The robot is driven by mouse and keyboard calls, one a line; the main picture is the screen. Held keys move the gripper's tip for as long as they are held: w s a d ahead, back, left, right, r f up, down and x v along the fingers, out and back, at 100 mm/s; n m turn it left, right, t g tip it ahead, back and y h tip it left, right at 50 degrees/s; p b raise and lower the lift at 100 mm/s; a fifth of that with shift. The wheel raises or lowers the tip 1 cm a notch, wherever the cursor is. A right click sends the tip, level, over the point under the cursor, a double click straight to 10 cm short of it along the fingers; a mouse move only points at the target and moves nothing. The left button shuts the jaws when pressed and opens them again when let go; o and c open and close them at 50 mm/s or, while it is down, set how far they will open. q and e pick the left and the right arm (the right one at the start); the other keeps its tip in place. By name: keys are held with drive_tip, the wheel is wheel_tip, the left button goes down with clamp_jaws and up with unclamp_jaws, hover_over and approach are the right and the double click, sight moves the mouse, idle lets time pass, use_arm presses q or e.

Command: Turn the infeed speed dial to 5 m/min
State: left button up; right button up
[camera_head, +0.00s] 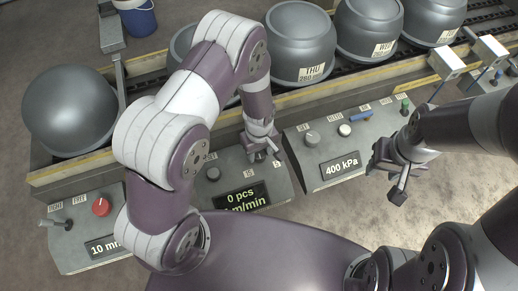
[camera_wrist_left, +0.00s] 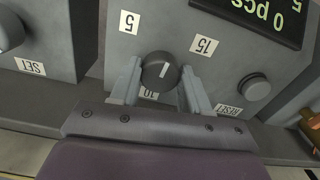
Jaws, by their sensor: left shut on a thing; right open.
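The infeed speed dial (camera_wrist_left: 158,70) is a dark round knob with a white pointer mark, on a grey panel with labels 5, 10 and 15. My left gripper (camera_wrist_left: 158,88) is shut on the dial, one finger on each side. In the head view my left gripper (camera_head: 262,152) is over the right part of the middle console, and the dial is hidden there. The display (camera_head: 242,197) reads 0 pcs and m/min, with the start of the speed line covered. In the wrist view a 5 shows at its edge. My right gripper (camera_head: 388,180) is open and empty.
A grey button (camera_wrist_left: 257,87) labelled RESET is right of the dial in the wrist view. The right console (camera_head: 335,150) shows 400 kPa. The left console (camera_head: 85,225) has a red knob (camera_head: 101,206).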

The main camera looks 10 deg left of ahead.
sight(259, 153)
use_arm(q)
drive_tip(key=shift+w+r+n, duration=0.1)
drive_tip(key=shift+w+n, duration=0.05)
drive_tip(key=shift+n, duration=0.45)
drive_tip(key=o, duration=1.1)
drive_tip(key=shift+c, duration=0.2)
wheel_tip(259, 153, up, 13)
drive_tip(key=shift+f, duration=0.2)
